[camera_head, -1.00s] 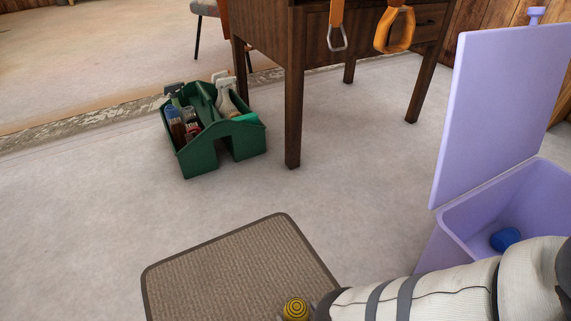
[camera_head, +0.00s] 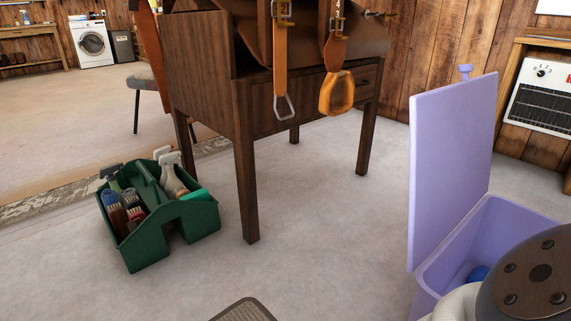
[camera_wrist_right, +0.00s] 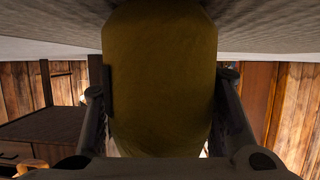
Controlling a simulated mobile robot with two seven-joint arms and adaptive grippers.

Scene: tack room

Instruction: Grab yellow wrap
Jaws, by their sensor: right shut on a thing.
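The yellow wrap (camera_wrist_right: 160,60) fills the middle of the right wrist view as a dark yellow, rounded roll. My right gripper (camera_wrist_right: 160,88) is shut on it, with one finger at each side of the roll. Neither the wrap nor the right gripper shows in the head view, where only part of my right arm appears at lower right. My left gripper is not in view.
A brown-edged mat (camera_head: 245,309) shows at the bottom edge. A lilac bin (camera_head: 512,230) with its lid (camera_head: 452,170) raised stands at right, a blue thing (camera_head: 478,273) inside. A green tote (camera_head: 150,247) of brushes stands left, beside a wooden desk (camera_head: 205,70) with hanging straps.

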